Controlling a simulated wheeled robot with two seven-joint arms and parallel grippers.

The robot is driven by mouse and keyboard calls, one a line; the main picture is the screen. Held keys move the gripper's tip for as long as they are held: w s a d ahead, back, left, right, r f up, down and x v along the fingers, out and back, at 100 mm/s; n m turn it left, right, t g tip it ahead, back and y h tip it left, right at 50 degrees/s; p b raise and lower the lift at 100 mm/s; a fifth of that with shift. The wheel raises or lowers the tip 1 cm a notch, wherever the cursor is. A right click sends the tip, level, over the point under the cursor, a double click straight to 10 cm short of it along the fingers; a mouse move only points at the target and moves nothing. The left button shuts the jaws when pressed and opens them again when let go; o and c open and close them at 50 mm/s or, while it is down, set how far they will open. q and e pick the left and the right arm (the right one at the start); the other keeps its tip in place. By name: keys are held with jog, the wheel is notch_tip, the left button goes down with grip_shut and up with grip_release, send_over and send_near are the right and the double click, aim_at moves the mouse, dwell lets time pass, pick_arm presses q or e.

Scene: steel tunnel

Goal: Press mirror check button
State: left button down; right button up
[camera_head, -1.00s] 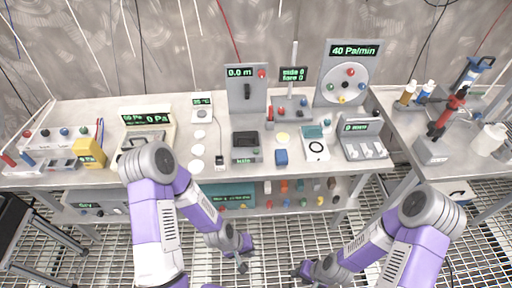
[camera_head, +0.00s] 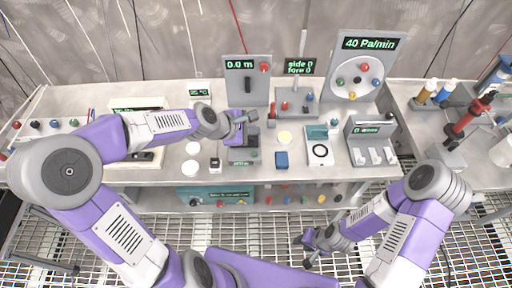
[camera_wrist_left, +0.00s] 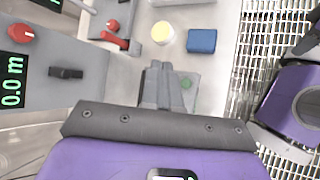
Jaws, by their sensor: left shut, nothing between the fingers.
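No button carries a readable mirror check label. My left gripper (camera_head: 250,116) is shut and empty, above the small grey box with a dark top (camera_head: 243,153) at the middle of the bench. A red lever (camera_wrist_left: 115,39) and a red knob (camera_wrist_left: 112,24) are to the upper left. My right gripper (camera_head: 305,245) hangs low in front of the bench, its opening unclear.
An upright panel reading 0.0 m (camera_head: 246,88) stands behind my left gripper. A yellow disc (camera_head: 285,138) and a blue block (camera_head: 282,159) lie to its right. A round dial panel (camera_head: 357,80) stands at the back right.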

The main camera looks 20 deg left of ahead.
aim_at(252, 155)
pick_arm(q)
jog(key=shift+s, duration=0.1)
jog(key=shift+f, duration=0.1)
notch_tip(252, 155, down, 9)
jog(key=b, duration=0.7)
jog(key=shift+b, duration=0.3)
dwell(1.6)
jog(key=shift+f+b, duration=0.3)
jog(key=shift+f+b, duration=0.35)
jog(key=shift+f, duration=0.05)
dwell(0.6)
jog(key=shift+r, duration=0.15)
jog(key=shift+r+p, duration=0.7)
jog(key=shift+p, duration=0.05)
